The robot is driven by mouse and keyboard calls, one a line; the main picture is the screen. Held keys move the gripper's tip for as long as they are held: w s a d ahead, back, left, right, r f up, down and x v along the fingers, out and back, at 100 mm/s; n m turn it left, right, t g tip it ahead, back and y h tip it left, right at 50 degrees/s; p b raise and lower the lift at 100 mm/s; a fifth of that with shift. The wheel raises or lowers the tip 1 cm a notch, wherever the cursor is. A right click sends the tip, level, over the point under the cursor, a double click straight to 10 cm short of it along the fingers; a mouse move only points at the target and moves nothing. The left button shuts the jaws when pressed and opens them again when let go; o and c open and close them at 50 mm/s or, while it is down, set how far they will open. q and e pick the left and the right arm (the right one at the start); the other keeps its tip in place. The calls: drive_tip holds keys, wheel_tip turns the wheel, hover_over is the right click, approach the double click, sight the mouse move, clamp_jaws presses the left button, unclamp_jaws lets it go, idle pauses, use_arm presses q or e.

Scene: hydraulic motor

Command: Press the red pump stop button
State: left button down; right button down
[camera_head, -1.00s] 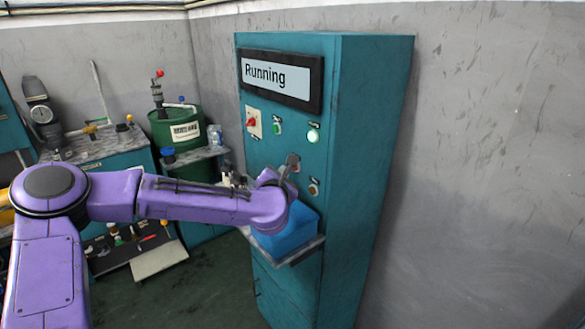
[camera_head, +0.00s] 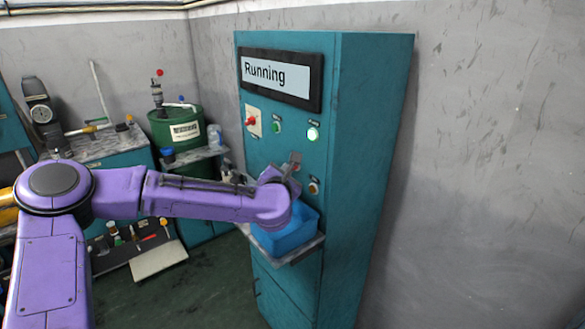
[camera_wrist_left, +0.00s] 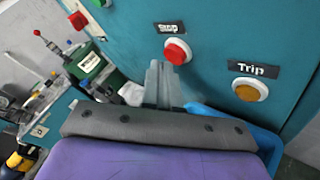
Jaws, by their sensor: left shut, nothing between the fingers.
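The red stop button (camera_wrist_left: 178,51) shows in the left wrist view below a "Stop" label on the teal cabinet (camera_head: 370,150). In the head view it is hidden behind my left gripper (camera_head: 294,161). My left gripper, also in the left wrist view (camera_wrist_left: 162,72), is shut and empty. Its fingertips are just below and left of the red button in the wrist view; I cannot tell whether they touch it. The cabinet's display (camera_head: 275,77) reads "Running". My right gripper is not in view.
A yellow trip button (camera_wrist_left: 250,90) is right of the stop button. A blue bin (camera_head: 285,238) stands on a shelf below my gripper.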

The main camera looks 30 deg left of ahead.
use_arm(q)
drive_tip(key=shift+w+d, duration=0.1)
drive_tip(key=shift+w, duration=0.2)
idle(0.6)
idle(0.3)
drive_tip(key=shift+s+a, duration=0.3)
drive_tip(key=shift+s, duration=0.45)
drive_tip(key=s, duration=0.1)
drive_tip(key=s+a, duration=0.1)
drive_tip(key=s, duration=0.2)
drive_tip(key=shift+s+a, duration=0.3)
drive_tip(key=shift+a, duration=0.1)
idle(0.4)
